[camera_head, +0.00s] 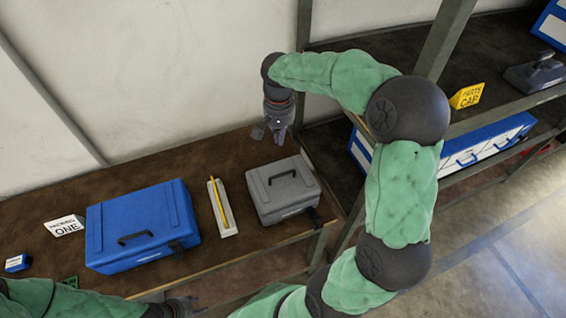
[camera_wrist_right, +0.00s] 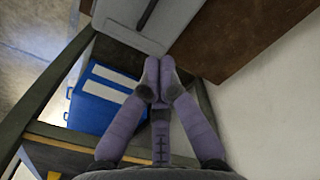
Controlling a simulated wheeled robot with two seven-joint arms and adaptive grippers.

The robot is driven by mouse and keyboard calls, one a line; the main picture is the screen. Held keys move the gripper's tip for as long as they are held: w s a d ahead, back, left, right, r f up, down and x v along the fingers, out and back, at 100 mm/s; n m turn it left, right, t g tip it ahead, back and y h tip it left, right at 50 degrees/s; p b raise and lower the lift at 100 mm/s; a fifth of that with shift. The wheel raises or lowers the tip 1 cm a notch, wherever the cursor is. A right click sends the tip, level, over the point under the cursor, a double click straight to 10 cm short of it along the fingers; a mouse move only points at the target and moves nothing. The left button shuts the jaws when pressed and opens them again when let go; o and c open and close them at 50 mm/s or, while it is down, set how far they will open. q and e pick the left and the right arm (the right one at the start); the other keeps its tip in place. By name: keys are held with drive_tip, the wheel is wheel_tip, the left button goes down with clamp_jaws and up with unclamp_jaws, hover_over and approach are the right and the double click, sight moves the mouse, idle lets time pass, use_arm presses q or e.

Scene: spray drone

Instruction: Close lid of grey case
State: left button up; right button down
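The grey case (camera_head: 283,190) sits at the right end of the brown workbench, with its lid down and its dark handle on top. It also shows at the top of the right wrist view (camera_wrist_right: 125,14). My right gripper (camera_head: 278,136) is above and behind the case, pointing down and apart from it. In the wrist view its fingertips (camera_wrist_right: 159,64) are together with nothing between them. My left gripper (camera_head: 186,306) is at the bottom edge, low in front of the bench and partly cut off; its finger opening is unclear.
A blue case (camera_head: 142,222) and a light tray with a yellow pencil (camera_head: 222,207) stand left of the grey case. A sign (camera_head: 66,226) is further left. Metal shelving with blue drawers (camera_head: 490,150) rises on the right. The wall is close behind the bench.

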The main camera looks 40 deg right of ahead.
drive_tip(key=m+g, duration=0.1)
drive_tip(key=m, duration=0.6)
drive_tip(key=m+g+b, duration=0.1)
drive_tip(key=m+b, duration=0.2)
drive_tip(key=m, duration=0.3)
hover_over(283, 181)
drive_tip(key=shift+y, duration=0.4)
wheel_tip(283, 181, down, 13)
drive_tip(key=shift+w+d+r, duration=0.1)
drive_tip(key=shift+w+d, duration=0.05)
